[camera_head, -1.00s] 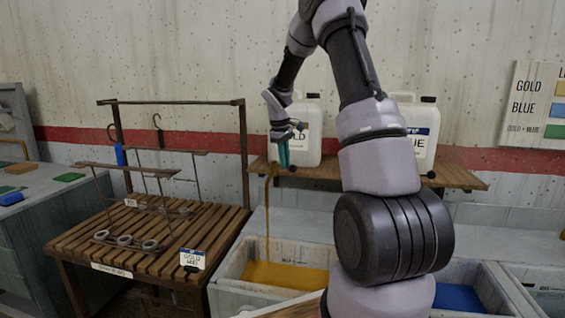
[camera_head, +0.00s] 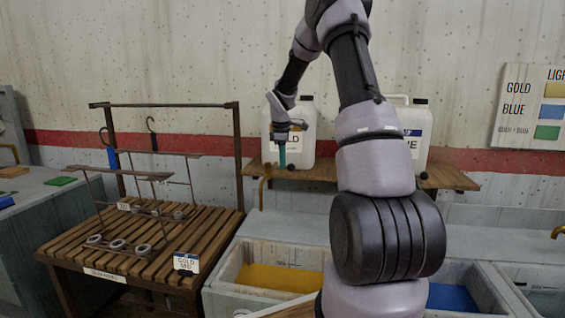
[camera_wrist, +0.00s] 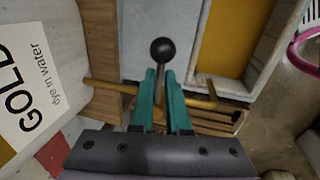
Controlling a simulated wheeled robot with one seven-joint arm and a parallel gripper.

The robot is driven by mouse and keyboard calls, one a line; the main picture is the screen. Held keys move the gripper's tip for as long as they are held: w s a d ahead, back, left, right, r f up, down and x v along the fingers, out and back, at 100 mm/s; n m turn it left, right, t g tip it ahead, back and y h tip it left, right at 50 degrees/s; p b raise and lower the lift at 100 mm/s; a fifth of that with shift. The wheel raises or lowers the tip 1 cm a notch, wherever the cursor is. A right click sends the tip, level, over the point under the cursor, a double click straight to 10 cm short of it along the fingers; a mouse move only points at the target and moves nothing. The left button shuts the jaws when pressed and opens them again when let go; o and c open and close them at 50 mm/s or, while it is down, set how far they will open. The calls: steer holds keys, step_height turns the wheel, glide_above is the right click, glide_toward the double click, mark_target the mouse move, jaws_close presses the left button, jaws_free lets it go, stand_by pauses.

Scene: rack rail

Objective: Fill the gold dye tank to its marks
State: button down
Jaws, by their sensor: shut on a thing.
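The gold dye tank (camera_head: 226,268) stands below the shelf with a flat gold pool (camera_head: 280,278) in it; its inner wall shows above the dye. Its marks are too faint to read against the dye level. The white GOLD jug (camera_head: 302,158) stands on the shelf above, with a brass tap (camera_head: 263,184) hanging over the tank. My gripper (camera_head: 282,160) is at the jug's front. In the wrist view its teal fingers (camera_wrist: 161,80) are shut on the tap lever, with the lever's black ball knob (camera_wrist: 162,50) just beyond the tips. No stream shows below the tap.
A second jug (camera_head: 411,140), partly behind my arm, stands right on the shelf (camera_head: 455,178), above a tank of blue dye (camera_head: 452,298). A slatted table (camera_head: 165,240) at left holds a wire rack and a GOLD card (camera_head: 187,262). A colour chart (camera_head: 530,105) hangs at right.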

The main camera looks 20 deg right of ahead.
steer(key=c, duration=0.9)
jaws_free()
steer(key=r, duration=0.3)
steer(key=s+r, duration=0.1)
steer(key=r, duration=0.3)
steer(key=a+r, duration=0.1)
steer(key=r, duration=0.2)
steer(key=shift+s+r, duration=0.35)
steer(key=s+a+r+m+t, duration=0.1)
steer(key=s+a+r+m, duration=0.4)
steer(key=s, duration=0.4)
steer(key=s+a+r+m+t, duration=0.25)
steer(key=s+r, duration=0.35)
steer(key=s, duration=0.3)
steer(key=s+a+m+y, duration=0.1)
steer(key=s+m, duration=0.1)
steer(key=s, duration=0.3)
steer(key=s+a+m+t+y, duration=0.1)
steer(key=s+a+m, duration=0.1)
steer(key=s, duration=0.3)
steer(key=s+a+m+t+y, duration=0.1)
steer(key=s+a+m, duration=0.1)
steer(key=s+m, duration=0.2)
steer(key=shift+s+a+f, duration=0.15)
steer(key=shift+s, duration=0.9)
